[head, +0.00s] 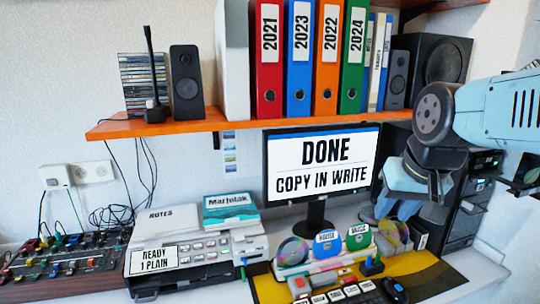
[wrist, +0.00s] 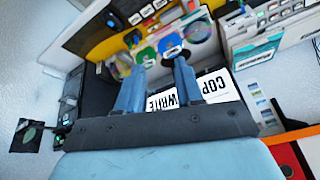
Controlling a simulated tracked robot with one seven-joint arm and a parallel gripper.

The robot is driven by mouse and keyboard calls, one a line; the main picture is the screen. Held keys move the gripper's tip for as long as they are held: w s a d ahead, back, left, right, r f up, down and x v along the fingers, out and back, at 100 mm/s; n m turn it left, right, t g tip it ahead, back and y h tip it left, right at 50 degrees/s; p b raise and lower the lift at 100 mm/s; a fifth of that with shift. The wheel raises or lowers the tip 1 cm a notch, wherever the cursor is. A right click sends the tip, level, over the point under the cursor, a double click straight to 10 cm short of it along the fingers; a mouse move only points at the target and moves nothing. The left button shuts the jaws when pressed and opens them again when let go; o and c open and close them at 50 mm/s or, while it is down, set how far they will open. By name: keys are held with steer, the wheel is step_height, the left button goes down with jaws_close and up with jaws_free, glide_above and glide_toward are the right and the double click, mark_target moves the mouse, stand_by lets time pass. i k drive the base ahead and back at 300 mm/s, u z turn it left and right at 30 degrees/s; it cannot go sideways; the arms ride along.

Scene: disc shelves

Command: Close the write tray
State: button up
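A black tower (head: 470,205) with several drive bays stands right of the monitor, partly behind my arm. A dark flat tray (head: 524,178) with a shiny greenish disc-like patch sticks out at the right edge, partly cut off. In the wrist view the dark tray (wrist: 28,135) shows at far left, apart from my fingers, and looks like an open tray holding a disc. I cannot read a label on it. My gripper (head: 395,208) is in front of the monitor's right side and left of the tray. In the wrist view my gripper (wrist: 160,65) has its fingers apart and nothing between them.
The monitor (head: 318,165) reads "DONE, COPY IN WRITE". A disc stand (head: 320,265) with blue and green holders is below it. A shelf (head: 180,124) with binders runs above. A printer-like machine (head: 195,252) reads "READY 1 PLAIN". A yellow-black mat (head: 430,280) lies in front.

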mark_target(519, 191)
steer(key=u, duration=1.45)
steer(key=i, duration=0.1)
steer(key=z, duration=2.85)
